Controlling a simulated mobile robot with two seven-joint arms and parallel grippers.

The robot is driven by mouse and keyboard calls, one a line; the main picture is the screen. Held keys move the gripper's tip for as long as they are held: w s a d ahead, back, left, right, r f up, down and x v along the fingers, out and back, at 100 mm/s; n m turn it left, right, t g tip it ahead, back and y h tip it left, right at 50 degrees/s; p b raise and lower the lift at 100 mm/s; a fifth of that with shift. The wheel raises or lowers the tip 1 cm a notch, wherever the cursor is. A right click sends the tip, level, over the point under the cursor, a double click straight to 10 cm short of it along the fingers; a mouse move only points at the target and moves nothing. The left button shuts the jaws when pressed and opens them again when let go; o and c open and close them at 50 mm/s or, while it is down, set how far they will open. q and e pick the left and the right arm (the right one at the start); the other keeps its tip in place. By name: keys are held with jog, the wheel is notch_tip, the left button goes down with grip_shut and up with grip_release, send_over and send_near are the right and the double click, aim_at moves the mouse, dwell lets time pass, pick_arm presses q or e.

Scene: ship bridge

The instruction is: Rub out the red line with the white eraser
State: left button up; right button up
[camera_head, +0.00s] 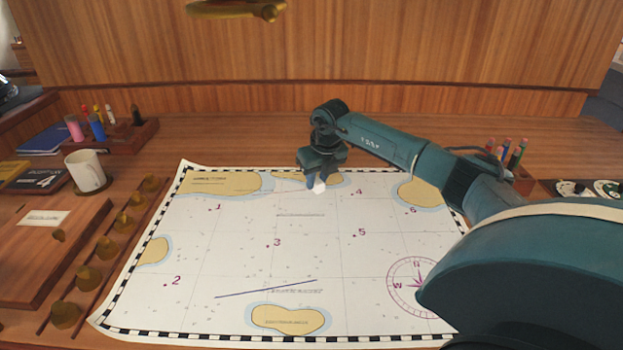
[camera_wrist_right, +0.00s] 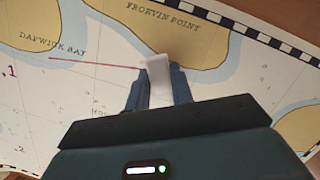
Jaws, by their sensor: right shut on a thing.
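The white eraser (camera_wrist_right: 158,80) is held between the fingers of my right gripper (camera_wrist_right: 158,88). In the head view the eraser (camera_head: 319,187) shows as a small white block under my right gripper (camera_head: 318,180), at the chart's upper middle. The red line (camera_wrist_right: 95,63) shows in the right wrist view, running from near the Dawwick Bay lettering to the eraser's side. The eraser's tip is at the line's right end; whether it presses on the paper I cannot tell. In the head view the red line is too faint to make out. My left gripper is not in view.
The chart (camera_head: 330,240) lies flat on the wooden desk, with a blue line (camera_head: 265,289) in its lower part. Brass weights (camera_head: 87,278) stand along the left. A white mug (camera_head: 85,168) and pen holders (camera_head: 115,140) stand at the back left. My right arm covers the right side.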

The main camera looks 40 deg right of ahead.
aim_at(290, 191)
jog(key=shift+s+d, duration=0.3)
jog(key=shift+d, duration=0.15)
jog(key=shift+w+a, duration=0.35)
jog(key=shift+a, duration=0.25)
jog(key=shift+w+a, duration=0.3)
jog(key=shift+a, duration=0.3)
jog(key=shift+w+a, duration=0.5)
jog(key=shift+a, duration=0.3)
jog(key=shift+w+a, duration=0.15)
jog(key=shift+a, duration=0.1)
jog(key=shift+w+a, duration=0.3)
jog(key=shift+a, duration=0.2)
jog(key=shift+w+a, duration=0.3)
jog(key=shift+a, duration=0.2)
